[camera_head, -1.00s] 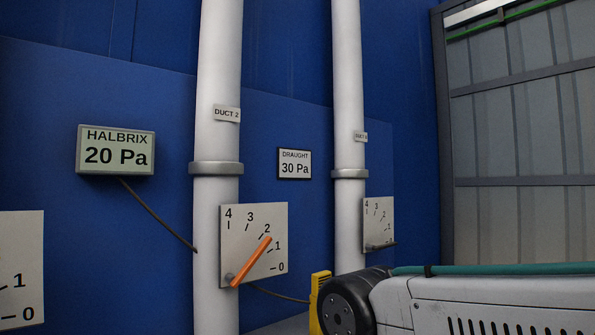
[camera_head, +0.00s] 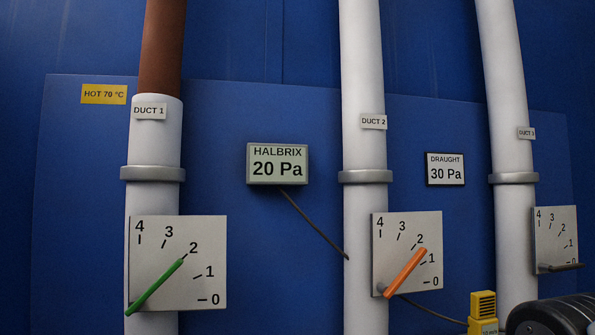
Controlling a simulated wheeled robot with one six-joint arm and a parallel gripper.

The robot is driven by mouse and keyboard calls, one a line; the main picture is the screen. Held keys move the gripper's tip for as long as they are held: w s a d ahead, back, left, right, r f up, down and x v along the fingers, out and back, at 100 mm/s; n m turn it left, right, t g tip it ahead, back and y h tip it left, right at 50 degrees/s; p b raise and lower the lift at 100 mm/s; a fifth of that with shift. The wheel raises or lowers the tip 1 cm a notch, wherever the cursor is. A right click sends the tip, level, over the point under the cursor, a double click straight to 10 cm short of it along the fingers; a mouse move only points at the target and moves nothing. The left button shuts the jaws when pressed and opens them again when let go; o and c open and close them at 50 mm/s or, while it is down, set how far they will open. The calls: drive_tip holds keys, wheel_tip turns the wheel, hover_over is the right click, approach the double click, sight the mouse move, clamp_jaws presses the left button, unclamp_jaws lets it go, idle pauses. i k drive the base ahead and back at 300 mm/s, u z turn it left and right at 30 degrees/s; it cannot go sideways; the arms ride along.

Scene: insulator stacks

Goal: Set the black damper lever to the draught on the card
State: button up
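The black lever (camera_head: 560,267) is on the scale plate (camera_head: 552,228) of duct 3 at the right. It lies nearly level, low on the plate, and covers the place of the 0 mark. The card (camera_head: 445,169) between ducts 2 and 3 reads "DRAUGHT 30 Pa". The Halbrix gauge (camera_head: 277,164) between ducts 1 and 2 reads 20 Pa. My gripper is not in view; only a dark rounded part of my arm shows at the bottom right.
A green lever (camera_head: 155,285) on duct 1 points at about 2. An orange lever (camera_head: 405,272) on duct 2 points between 1 and 2. A yellow sign (camera_head: 104,94) reads "HOT 70 °C" beside duct 1's brown upper pipe (camera_head: 161,45). A yellow block (camera_head: 483,306) stands low near duct 3.

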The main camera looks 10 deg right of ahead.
sight(549, 269)
drive_tip(key=z, duration=0.05)
drive_tip(key=k, duration=0.55)
drive_tip(key=z, duration=0.65)
drive_tip(key=i, duration=1.55)
drive_tip(key=u, duration=0.2)
